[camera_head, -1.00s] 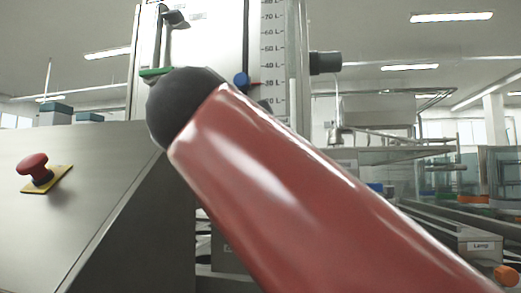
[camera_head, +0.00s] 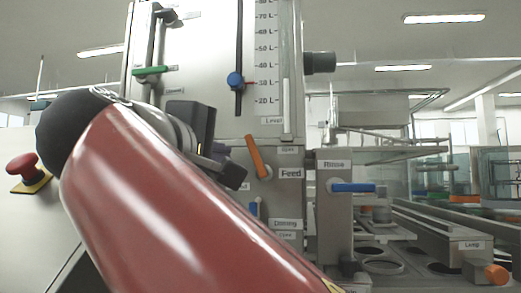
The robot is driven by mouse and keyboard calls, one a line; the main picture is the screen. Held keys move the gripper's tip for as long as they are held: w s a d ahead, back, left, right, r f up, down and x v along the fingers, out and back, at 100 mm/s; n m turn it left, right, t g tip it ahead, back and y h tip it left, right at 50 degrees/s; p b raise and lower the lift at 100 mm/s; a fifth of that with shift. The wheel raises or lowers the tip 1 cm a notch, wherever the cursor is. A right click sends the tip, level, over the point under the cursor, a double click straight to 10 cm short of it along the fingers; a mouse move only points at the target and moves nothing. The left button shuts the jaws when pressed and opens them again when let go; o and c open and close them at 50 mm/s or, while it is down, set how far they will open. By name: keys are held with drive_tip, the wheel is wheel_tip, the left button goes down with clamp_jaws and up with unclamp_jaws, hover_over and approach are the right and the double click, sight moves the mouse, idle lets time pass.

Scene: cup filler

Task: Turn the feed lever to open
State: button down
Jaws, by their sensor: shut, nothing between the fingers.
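The feed lever (camera_head: 257,156) is a short orange handle on the pale machine panel, just left of the label "Feed". It leans, with its top end up and to the left of its pivot. My gripper (camera_head: 236,174) is dark and shut, with nothing visible in it. In the picture it lies just left of the lever's lower part. I cannot tell whether it touches the lever. My red arm covers the lower left of the view and hides part of the panel.
A blue lever (camera_head: 353,187) under the label "Rinse" sticks out to the right. A blue knob (camera_head: 235,80) sits on the level scale above. A green handle (camera_head: 151,71) is at upper left, and a red stop button (camera_head: 22,165) at far left.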

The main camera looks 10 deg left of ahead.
sight(256, 156)
drive_tip(key=w+n, duration=0.1)
drive_tip(key=w, duration=0.1)
drive_tip(key=w+n+h+p, duration=0.1)
drive_tip(key=w+n, duration=0.1)
drive_tip(key=w+d+r+n, duration=0.1)
drive_tip(key=w+n, duration=0.1)
drive_tip(key=w, duration=0.1)
drive_tip(key=shift+h+p, duration=0.3)
drive_tip(key=shift+p, duration=0.1)
idle(0.3)
